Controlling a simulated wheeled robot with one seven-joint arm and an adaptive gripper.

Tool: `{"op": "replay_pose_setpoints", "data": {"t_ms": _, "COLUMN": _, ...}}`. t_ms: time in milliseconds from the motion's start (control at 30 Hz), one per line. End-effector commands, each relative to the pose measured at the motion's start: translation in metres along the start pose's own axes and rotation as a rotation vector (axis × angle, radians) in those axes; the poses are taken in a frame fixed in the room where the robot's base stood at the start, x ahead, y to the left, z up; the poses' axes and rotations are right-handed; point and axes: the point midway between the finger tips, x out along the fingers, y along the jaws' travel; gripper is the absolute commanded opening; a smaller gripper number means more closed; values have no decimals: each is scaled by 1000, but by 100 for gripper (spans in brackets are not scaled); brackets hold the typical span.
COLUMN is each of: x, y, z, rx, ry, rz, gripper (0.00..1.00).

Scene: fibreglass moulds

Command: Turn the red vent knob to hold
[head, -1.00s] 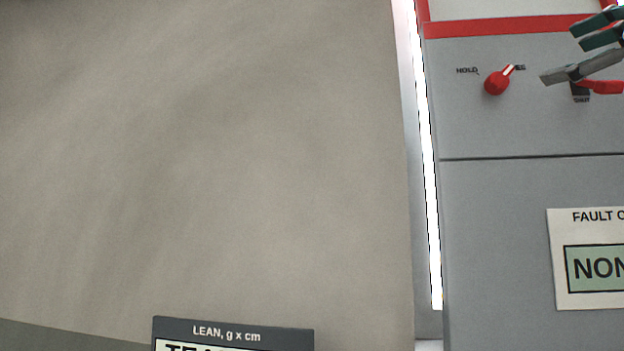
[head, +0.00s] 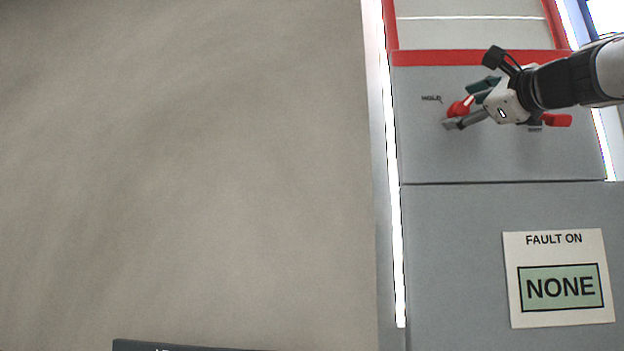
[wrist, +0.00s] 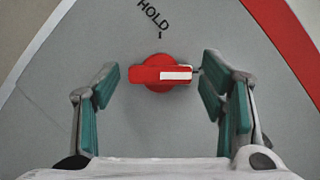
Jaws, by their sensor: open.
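The red vent knob (head: 458,108) is on the upper grey panel, partly covered by my gripper in the head view. In the wrist view the round knob (wrist: 152,76) has a bar across it, with a white pointer stripe toward picture right. The HOLD label (wrist: 154,13) and its tick lie above the knob there, off the pointer's line. My gripper (wrist: 158,82) is open, with one green-padded finger on each side of the knob. Gaps show between the pads and the knob. Depth to the panel is hard to tell.
A red handle (head: 557,120) sits on the same panel, right of the knob and close to my gripper. A sign reading FAULT ON, NONE (head: 556,280) is on the lower panel. A large beige surface (head: 180,170) fills the left.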

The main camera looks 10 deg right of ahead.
Motion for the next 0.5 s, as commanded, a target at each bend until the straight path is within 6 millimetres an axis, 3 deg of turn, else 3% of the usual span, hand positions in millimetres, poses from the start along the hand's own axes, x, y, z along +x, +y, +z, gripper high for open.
{"op": "replay_pose_setpoints", "data": {"t_ms": 167, "x": 0, "y": 0, "z": 0, "rx": 0, "ry": 0, "rz": 0, "gripper": 65}}
{"op": "replay_pose_setpoints", "data": {"t_ms": 400, "x": 0, "y": 0, "z": 0, "rx": 0, "ry": 0, "rz": 0, "gripper": 17}}
{"op": "replay_pose_setpoints", "data": {"t_ms": 500, "x": 0, "y": 0, "z": 0, "rx": 0, "ry": 0, "rz": 1, "gripper": 17}}
